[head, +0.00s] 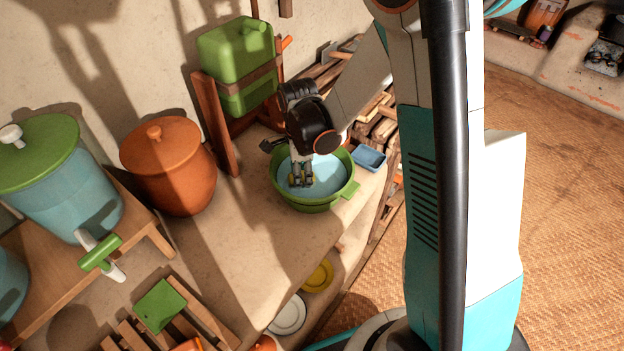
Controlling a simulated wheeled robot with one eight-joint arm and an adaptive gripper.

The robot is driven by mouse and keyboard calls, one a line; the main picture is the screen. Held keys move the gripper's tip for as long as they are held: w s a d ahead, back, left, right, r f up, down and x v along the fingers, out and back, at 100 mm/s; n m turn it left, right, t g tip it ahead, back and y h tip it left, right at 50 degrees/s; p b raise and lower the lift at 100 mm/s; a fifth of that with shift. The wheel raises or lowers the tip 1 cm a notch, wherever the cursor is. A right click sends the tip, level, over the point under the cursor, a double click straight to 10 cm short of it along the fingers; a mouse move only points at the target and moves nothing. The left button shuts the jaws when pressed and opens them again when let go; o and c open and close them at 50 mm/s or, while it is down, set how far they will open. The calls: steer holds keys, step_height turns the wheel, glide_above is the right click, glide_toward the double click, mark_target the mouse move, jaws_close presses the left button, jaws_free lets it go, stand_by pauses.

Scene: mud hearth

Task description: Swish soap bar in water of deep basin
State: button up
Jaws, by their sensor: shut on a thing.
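A green basin (311,206) with light blue water (328,175) stands near the edge of the mud ledge. My gripper (301,183) points down inside the basin, over the left part of the water. It is shut on a small yellowish soap bar (293,180), of which only a little shows between and beside the dark fingers. The fingertips are at or near the water surface; I cannot tell how deep the soap sits. My wrist hides the basin's back rim.
A small blue dish (369,158) sits right of the basin. A green jerrycan (238,65) on a wooden stand is behind it, and a clay pot (170,168) is to the left. Stacked firewood (378,115) lies behind right. The ledge left of the basin (235,215) is clear.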

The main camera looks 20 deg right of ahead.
steer(key=shift+d, duration=0.1)
glide_above(321, 185)
steer(key=shift+d, duration=0.15)
stand_by(0.4)
steer(key=shift+a, duration=3)
steer(key=shift+d, duration=1.5)
